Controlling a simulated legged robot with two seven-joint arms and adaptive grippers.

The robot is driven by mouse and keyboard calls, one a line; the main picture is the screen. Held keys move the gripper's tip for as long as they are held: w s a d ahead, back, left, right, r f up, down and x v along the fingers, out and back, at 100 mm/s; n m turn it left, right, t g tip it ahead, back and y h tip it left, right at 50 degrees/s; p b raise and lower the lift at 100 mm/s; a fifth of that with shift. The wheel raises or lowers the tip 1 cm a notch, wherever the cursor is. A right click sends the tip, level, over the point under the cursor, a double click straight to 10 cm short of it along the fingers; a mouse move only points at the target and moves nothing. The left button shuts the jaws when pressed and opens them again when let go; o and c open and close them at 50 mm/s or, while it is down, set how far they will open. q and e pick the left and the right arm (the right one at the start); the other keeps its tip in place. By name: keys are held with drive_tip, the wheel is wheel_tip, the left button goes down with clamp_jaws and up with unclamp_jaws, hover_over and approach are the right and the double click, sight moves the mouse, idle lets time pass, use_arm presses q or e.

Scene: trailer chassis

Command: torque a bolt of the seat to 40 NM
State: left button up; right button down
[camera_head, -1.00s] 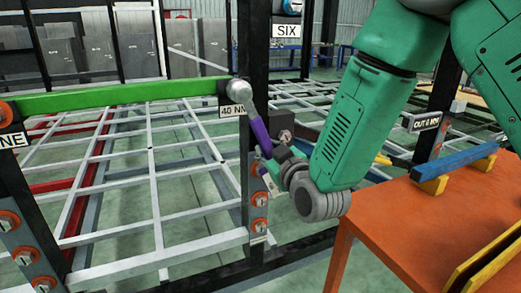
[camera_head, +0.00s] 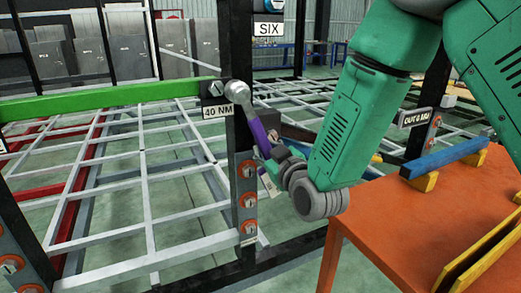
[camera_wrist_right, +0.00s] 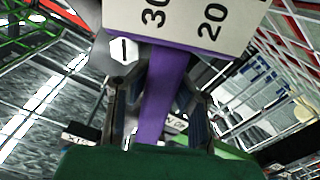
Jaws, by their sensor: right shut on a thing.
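My right gripper (camera_head: 275,155) is shut on the purple handle of a torque wrench (camera_head: 257,130). The wrench tilts up and left, and its round silver head (camera_head: 237,91) is just right of a bolt (camera_head: 215,88) at the end of the green bar (camera_head: 110,101). I cannot tell whether head and bolt touch. A "40 NM" label (camera_head: 217,111) sits below the bolt. In the right wrist view the purple handle (camera_wrist_right: 160,95) runs between the fingers (camera_wrist_right: 155,100). A hexagonal bolt head (camera_wrist_right: 123,50) shows left of it. My left gripper is out of view.
A black upright post (camera_head: 240,135) carries orange-ringed bolts (camera_head: 247,169). A white lattice frame (camera_head: 145,190) spreads to the left. An orange table (camera_head: 420,220) with a blue bar (camera_head: 445,158) stands at the right, close to my right arm.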

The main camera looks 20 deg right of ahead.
drive_tip(key=shift+r, duration=0.1)
drive_tip(key=shift+a+r, duration=0.15)
drive_tip(key=shift+a, duration=0.75)
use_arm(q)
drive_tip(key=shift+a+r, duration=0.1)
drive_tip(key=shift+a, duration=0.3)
use_arm(e)
drive_tip(key=shift+a+r, duration=0.15)
drive_tip(key=shift+a, duration=0.55)
